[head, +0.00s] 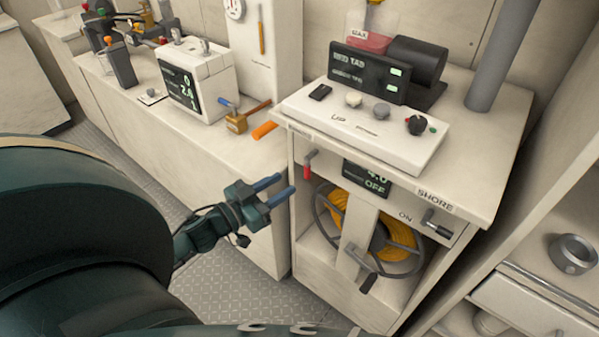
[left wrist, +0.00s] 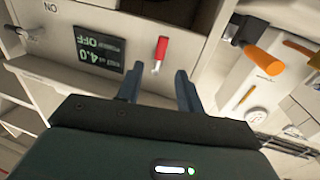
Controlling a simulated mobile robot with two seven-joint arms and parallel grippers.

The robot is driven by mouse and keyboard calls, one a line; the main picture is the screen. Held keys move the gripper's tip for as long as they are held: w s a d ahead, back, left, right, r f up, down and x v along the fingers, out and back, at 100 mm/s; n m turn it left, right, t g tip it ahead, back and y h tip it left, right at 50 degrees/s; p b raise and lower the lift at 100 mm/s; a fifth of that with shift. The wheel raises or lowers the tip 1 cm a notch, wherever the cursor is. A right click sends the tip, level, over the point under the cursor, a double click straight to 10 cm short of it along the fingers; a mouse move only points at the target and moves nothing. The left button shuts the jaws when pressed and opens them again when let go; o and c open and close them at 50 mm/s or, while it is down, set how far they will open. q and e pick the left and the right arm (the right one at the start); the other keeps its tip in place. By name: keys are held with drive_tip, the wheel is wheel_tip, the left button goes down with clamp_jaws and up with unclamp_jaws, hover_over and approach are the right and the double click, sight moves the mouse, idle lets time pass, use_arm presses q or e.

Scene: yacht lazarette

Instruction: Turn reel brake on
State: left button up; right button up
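The cabinet with the cable reel (head: 385,245) has a small red-handled lever (head: 308,165) at the upper left of its front. The lever also shows in the left wrist view (left wrist: 161,50), just beyond my fingertips. A dark display (head: 367,178) beside it reads 4.0 and OFF; it also shows in the left wrist view (left wrist: 96,48). The yellow cable is wound on a grey-rimmed reel with a dark crank handle. My left gripper (head: 287,185) is open and empty, left of the cabinet front, its fingers pointing towards the lever without touching it. My right gripper is not in view.
A black-handled switch (head: 437,225) marked SHORE and ON sits at the right of the cabinet front. A white control box (head: 365,130) stands on top. An orange handle (head: 264,130) juts over the left counter's edge near my gripper. Shelves stand at the right.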

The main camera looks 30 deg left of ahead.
sight(305, 171)
use_arm(q)
drive_tip(key=x, duration=0.6)
drive_tip(key=shift+w+f, duration=0.1)
drive_tip(key=shift+w, duration=0.2)
clamp_jaws()
